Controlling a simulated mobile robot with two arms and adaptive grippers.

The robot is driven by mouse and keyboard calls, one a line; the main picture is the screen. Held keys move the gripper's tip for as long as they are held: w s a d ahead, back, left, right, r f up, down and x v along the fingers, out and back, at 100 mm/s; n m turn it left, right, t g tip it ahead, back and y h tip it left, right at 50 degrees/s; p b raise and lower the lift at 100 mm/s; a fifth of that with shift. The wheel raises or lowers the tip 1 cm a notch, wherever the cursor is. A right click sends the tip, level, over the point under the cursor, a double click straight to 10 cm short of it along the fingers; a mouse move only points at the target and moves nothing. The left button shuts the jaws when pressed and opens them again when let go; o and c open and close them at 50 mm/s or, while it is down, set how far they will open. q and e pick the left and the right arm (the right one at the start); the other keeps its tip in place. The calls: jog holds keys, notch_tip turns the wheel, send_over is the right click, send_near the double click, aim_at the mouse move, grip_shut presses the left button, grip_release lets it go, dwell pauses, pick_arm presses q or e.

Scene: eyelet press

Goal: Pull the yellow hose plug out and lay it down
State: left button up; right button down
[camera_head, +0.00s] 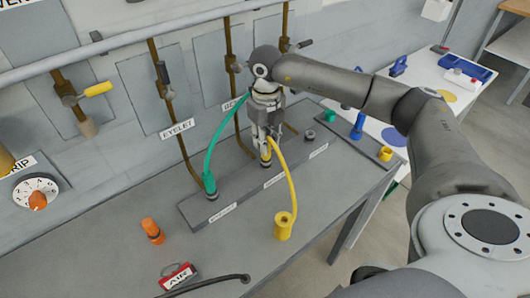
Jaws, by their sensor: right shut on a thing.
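The yellow hose plug (266,162) is upright at the middle socket of the long grey block (235,201). My right gripper (265,143) points down from above and is shut on the plug, whose upper part the fingers partly hide. I cannot tell how deep the plug sits in the socket. A yellow hose (290,183) arches from the plug down to a yellow cylinder (283,227) on the grey bench in front of the block. My left gripper is not in view.
A green plug with a green hose (208,182) stands at the block's left socket. An orange plug (152,231), a red AIR tag (177,277) and a black cable (215,282) lie on the bench. The bench (110,265) is clear at front left. A white table with blue items stands behind right.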

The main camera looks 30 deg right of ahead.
jog(key=shift+r+p, duration=0.35)
jog(key=shift+r, duration=0.35)
jog(key=shift+r+p, duration=1.8)
jog(key=shift+r, duration=1.05)
